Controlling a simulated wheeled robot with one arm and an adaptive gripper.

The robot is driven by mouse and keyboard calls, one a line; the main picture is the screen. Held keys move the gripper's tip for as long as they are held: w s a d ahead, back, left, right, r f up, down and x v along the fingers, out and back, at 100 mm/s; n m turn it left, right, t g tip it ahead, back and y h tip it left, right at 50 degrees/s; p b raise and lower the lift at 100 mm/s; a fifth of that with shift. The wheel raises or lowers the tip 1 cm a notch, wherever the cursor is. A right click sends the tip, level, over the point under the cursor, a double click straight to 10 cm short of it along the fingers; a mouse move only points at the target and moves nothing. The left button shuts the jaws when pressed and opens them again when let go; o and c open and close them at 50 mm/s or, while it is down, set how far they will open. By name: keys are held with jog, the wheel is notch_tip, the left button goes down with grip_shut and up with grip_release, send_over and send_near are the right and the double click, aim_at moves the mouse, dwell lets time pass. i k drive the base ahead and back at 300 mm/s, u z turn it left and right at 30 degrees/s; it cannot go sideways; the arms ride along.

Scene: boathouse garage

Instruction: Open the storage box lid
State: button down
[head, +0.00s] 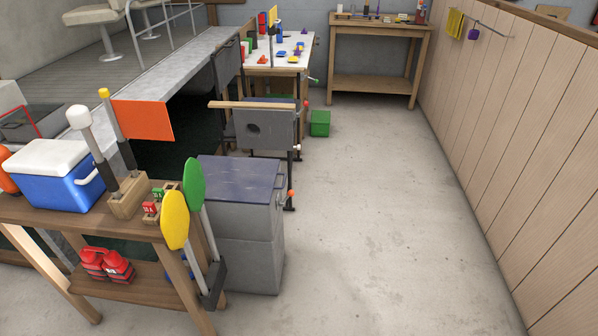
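A large grey storage box (245,265) stands on the floor just left of the middle of the head view. Its flat, dark blue-grey lid (240,180) lies on top and looks shut. A handle-like bar (281,186) shows at its right edge. The left side of the box is partly hidden behind a yellow paddle, a green paddle and the wooden table. My gripper is not in this view.
A wooden table (85,219) at front left bears a blue-and-white cooler (62,178); the green paddle (194,185) and yellow paddle (175,220) stand by its corner. The floor (390,220) to the right is clear up to the panelled wall.

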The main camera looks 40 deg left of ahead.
aim_at(238, 181)
jog(key=u, duration=0.4)
jog(key=i, duration=0.8)
jog(key=u, duration=1.25)
jog(key=i, duration=0.35)
jog(key=u, duration=0.4)
jog(key=k, duration=0.3)
jog(key=u, duration=0.65)
jog(key=i, duration=1.05)
jog(key=z, duration=0.3)
